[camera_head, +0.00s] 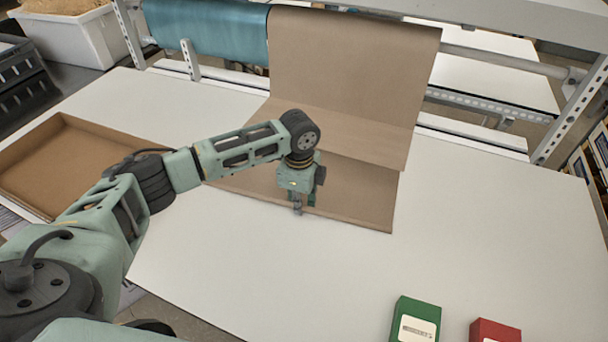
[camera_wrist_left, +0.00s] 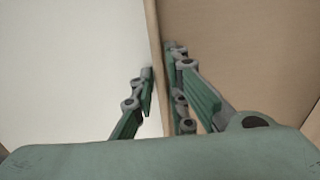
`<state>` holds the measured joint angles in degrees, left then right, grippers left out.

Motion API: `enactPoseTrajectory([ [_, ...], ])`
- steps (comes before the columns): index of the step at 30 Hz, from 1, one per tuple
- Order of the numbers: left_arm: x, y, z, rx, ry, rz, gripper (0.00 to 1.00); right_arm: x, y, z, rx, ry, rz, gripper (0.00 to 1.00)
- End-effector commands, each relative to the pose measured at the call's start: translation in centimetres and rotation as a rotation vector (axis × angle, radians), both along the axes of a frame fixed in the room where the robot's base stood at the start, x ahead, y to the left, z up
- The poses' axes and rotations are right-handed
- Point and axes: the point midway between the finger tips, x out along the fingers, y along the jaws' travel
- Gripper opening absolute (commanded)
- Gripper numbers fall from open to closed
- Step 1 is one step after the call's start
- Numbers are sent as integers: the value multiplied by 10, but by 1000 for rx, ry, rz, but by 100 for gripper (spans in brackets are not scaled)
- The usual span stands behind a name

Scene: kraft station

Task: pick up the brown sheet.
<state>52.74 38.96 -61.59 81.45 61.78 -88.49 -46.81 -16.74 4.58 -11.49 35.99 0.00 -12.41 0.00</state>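The brown sheet (camera_head: 355,190) lies on the white table below a hanging brown length on the roll. My left gripper (camera_head: 297,208) points down at the sheet's front edge. In the left wrist view the sheet (camera_wrist_left: 245,50) fills the right side, and its edge runs between the fingers of my left gripper (camera_wrist_left: 160,72). One finger is over the bare table, the other over the sheet. The fingertips are close together around the edge, but I cannot tell whether they press on it. My right gripper is not in view.
An open cardboard tray (camera_head: 50,213) stands at the left of the white table (camera_head: 480,230). A green box (camera_head: 415,318) and a red box (camera_head: 494,331) are at the front right. A teal roll (camera_head: 212,30) hangs at the back. The table's right side is clear.

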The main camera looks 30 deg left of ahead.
Motion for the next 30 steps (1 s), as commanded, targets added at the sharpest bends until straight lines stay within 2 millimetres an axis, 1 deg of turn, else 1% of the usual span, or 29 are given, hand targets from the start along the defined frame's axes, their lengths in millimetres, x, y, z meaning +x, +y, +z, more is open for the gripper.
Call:
enactPoseTrajectory([
  [5, 0, 0, -1, 0, 0, 0, 13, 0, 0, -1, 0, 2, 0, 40],
  [10, 0, 0, -1, 0, 0, 0, 0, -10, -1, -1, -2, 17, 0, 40],
  [15, 0, 0, -1, 0, 0, 0, 0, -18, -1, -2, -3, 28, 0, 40],
  [22, 1, 0, 2, -1, -1, 0, 0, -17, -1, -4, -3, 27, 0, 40],
  [26, 1, 0, 10, -2, -2, 0, 0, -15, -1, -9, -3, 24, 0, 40],
  [30, 2, 0, 32, -1, -5, 0, 0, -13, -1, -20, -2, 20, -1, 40],
])
